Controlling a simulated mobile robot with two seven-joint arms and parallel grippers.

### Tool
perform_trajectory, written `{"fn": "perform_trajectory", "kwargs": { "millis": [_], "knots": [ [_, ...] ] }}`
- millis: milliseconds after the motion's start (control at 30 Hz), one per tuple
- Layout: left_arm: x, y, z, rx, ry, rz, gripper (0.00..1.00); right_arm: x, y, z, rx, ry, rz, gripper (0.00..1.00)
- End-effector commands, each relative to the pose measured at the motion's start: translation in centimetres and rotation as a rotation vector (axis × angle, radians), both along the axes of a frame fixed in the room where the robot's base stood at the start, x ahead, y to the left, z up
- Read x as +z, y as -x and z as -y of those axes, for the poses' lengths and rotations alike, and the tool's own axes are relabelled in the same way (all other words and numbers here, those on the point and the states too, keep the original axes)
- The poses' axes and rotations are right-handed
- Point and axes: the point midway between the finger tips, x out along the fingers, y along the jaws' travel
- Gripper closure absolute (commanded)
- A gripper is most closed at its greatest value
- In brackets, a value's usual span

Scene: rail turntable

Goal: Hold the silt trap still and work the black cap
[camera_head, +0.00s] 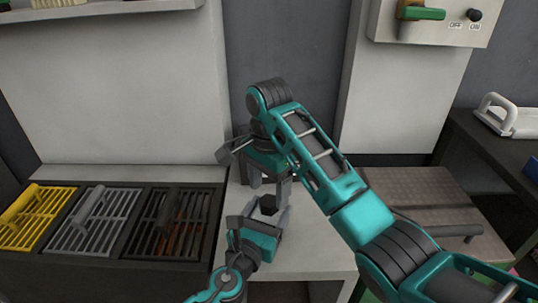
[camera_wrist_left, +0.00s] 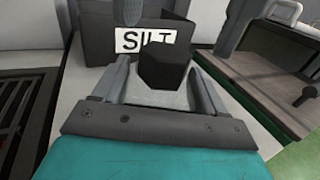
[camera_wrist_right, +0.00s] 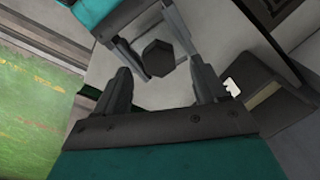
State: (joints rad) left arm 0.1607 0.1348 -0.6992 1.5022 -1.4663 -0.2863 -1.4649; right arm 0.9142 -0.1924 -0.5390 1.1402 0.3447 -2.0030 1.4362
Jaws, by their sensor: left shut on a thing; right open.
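The black six-sided cap (camera_head: 268,204) shows beside my left gripper (camera_head: 264,212). In the left wrist view the cap (camera_wrist_left: 163,69) stands between the left fingers, on a pale grey body (camera_wrist_left: 155,97) that I take as the silt trap. My left gripper is shut on this body, which the cap and fingers partly hide. My right gripper (camera_head: 270,182) hangs over the bench just behind the cap. In the right wrist view its fingers (camera_wrist_right: 160,88) are open and empty, and the cap (camera_wrist_right: 158,58) lies beyond their tips, apart from them.
A dark box labelled SILT (camera_wrist_left: 97,38) stands close behind the trap; it also shows in the right wrist view (camera_wrist_right: 290,115). Yellow, grey and black grates (camera_head: 93,222) lie at the left. A plate with a bar (camera_head: 425,200) is at the right. The front bench top (camera_head: 305,258) is clear.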

Motion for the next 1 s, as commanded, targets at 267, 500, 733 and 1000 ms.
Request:
{"fn": "perform_trajectory", "kwargs": {
  "millis": [267, 500, 733, 1000],
  "knots": [
    [0.0, 0.0, 0.0, 0.000, 0.000, 0.000, 0.83, 2.1, -0.1, 0.3, -0.004, 0.008, 0.001, 0.28],
    [0.0, 0.0, 0.0, 0.000, 0.000, 0.000, 0.83, 6.8, -0.1, 0.2, -0.004, 0.005, 0.002, 0.28],
    [0.0, 0.0, 0.0, 0.000, 0.000, 0.000, 0.83, 8.9, 0.0, 0.1, -0.002, 0.002, -0.002, 0.28],
    [0.0, 0.0, 0.0, 0.000, 0.000, 0.000, 0.83, 9.2, 0.1, 0.1, -0.002, 0.001, -0.003, 0.28]
  ]
}}
